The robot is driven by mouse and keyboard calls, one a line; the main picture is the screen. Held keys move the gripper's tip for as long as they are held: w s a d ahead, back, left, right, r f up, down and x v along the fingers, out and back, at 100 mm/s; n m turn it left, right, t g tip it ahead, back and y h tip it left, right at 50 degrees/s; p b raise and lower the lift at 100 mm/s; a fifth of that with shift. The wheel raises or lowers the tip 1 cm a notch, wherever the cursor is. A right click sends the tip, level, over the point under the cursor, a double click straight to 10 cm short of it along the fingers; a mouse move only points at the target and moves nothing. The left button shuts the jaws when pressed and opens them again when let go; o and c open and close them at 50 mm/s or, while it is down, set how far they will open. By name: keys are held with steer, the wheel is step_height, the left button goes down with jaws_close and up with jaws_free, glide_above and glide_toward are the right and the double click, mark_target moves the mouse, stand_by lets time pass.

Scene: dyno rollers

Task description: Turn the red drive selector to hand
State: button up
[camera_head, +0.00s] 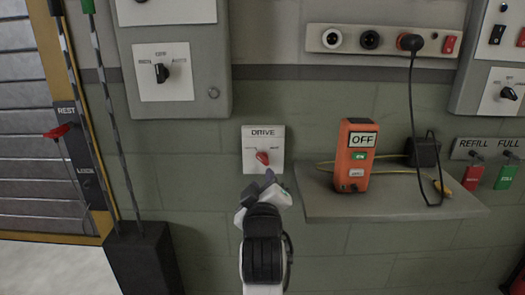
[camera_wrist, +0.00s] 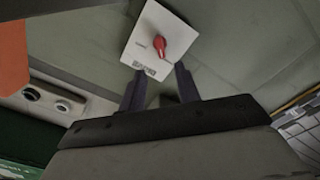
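The red drive selector (camera_head: 263,157) is a small red knob on a white plate labelled DRIVE (camera_head: 263,134), mounted on the green wall. In the head view its handle slants; the small position labels are too blurred to read. My gripper (camera_head: 264,180) is just below the plate. In the wrist view the red selector (camera_wrist: 159,46) stands out from its white plate (camera_wrist: 165,22), ahead of my two dark fingers (camera_wrist: 159,85). The fingers are apart with nothing between them, and they do not appear to touch the knob.
A grey shelf (camera_head: 400,205) to the right holds an orange box marked OFF (camera_head: 354,170) and a dark adapter with cables. A grey cabinet with a black selector (camera_head: 162,73) is above left. A dark post box (camera_head: 143,258) stands lower left. The wall around the plate is clear.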

mark_target(263, 161)
steer(key=w+p, duration=0.1)
steer(key=w, duration=0.8)
steer(key=shift+c, duration=0.2)
jaws_close()
